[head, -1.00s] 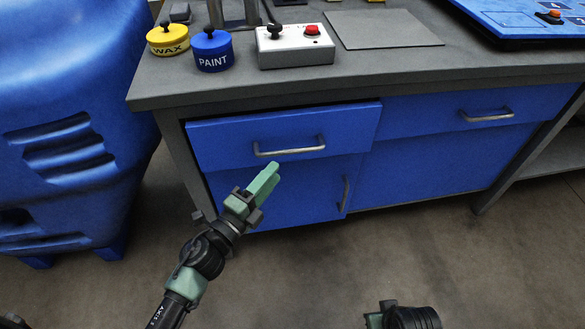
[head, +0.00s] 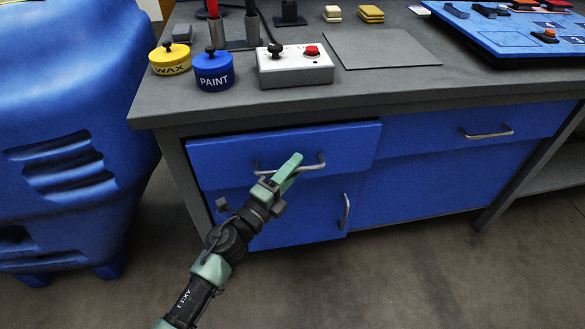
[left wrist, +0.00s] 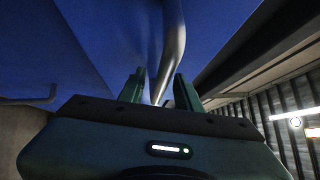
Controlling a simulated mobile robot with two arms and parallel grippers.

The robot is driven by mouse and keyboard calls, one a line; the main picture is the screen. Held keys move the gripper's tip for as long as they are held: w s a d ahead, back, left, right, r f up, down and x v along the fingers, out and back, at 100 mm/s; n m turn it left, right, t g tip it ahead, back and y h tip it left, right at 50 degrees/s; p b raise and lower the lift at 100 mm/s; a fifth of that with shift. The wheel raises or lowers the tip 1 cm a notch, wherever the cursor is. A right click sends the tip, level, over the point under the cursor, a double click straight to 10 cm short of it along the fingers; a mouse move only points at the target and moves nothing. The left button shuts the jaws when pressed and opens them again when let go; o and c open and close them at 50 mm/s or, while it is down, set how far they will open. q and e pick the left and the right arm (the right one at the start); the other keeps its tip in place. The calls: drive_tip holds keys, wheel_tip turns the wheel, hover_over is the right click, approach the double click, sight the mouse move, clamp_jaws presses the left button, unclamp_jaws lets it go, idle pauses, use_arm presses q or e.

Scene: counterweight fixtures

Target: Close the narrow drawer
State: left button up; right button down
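The narrow drawer (head: 225,160) is the blue left drawer under the grey counter. Its front stands a little out from the cabinet, with a dark gap above it. Its metal bar handle (head: 262,170) shows at the middle of the front. My left gripper (head: 292,168) is at the right part of this handle and covers some of it. In the left wrist view my gripper's two fingers (left wrist: 158,90) are apart, and the handle (left wrist: 172,45) shows between them. Contact with the bar is not clear. My right gripper is not in view.
A wider blue drawer (head: 420,122) is on the right, flush-looking. A cabinet door (head: 300,212) with a vertical handle is below the narrow drawer. A large blue bin (head: 60,110) stands on the left. Open floor (head: 440,270) lies in front.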

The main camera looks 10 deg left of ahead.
use_arm(q)
clamp_jaws()
idle(1.3)
